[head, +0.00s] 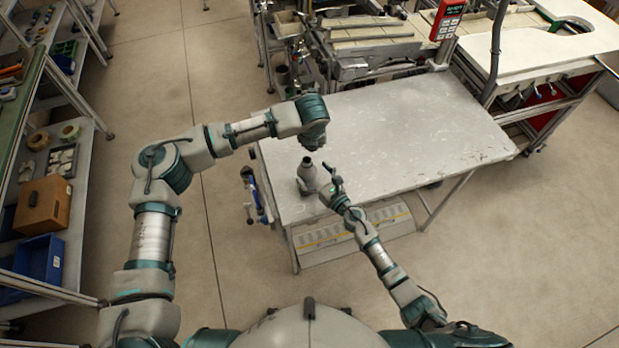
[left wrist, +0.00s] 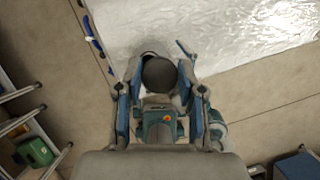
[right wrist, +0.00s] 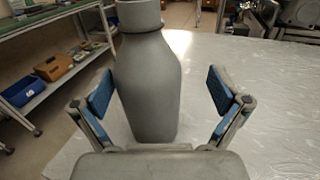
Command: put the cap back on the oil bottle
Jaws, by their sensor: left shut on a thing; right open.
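The grey oil bottle (head: 308,178) stands upright near the left front corner of the table (head: 400,130). In the right wrist view the bottle (right wrist: 150,85) rises between the blue pads of my open right gripper (right wrist: 160,95), with its top cut off by the frame. In the head view my right gripper (head: 331,180) is low at the bottle's right side. My left gripper (head: 314,142) points down above the bottle, a little to its right. In the left wrist view a dark round cap (left wrist: 158,72) is held between the fingers of my left gripper (left wrist: 160,85). It hides most of what lies below.
The rest of the tabletop is bare. Blue-handled clamps (head: 249,195) hang at its left edge. Machinery (head: 375,45) with a red keypad (head: 447,18) stands behind. Shelves with a blue bin (head: 40,268) and a cardboard box (head: 43,205) are at far left.

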